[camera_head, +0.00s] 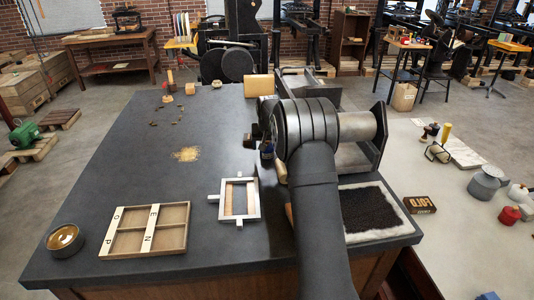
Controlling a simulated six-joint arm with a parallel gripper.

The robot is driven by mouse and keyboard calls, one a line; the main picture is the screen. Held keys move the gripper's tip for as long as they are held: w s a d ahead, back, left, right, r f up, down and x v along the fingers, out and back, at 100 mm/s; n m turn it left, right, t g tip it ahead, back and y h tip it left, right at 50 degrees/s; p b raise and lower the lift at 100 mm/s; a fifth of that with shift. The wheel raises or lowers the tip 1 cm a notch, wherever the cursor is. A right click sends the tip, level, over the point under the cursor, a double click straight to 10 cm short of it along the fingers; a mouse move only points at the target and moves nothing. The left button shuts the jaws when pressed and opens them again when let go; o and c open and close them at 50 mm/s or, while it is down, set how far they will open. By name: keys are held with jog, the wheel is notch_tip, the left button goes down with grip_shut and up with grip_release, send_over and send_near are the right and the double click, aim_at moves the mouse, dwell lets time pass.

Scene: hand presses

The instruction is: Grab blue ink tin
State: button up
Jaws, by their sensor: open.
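My gripper (261,130) is at the left end of my wrist, close to the blue thing. It is open. The dark fingers are small and partly covered, so I cannot tell whether they touch the tin or stand around it.
A wooden type tray (186,221), a round tin (65,241) and a metal frame (254,183) lie on the near part of the table. A wooden block (258,86) stands at the back. A black bed (372,207) is right of my arm. The table's left middle is mostly clear.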

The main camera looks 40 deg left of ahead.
jog(key=x, duration=0.3)
jog(key=shift+r, duration=0.1)
jog(key=c, duration=1.2)
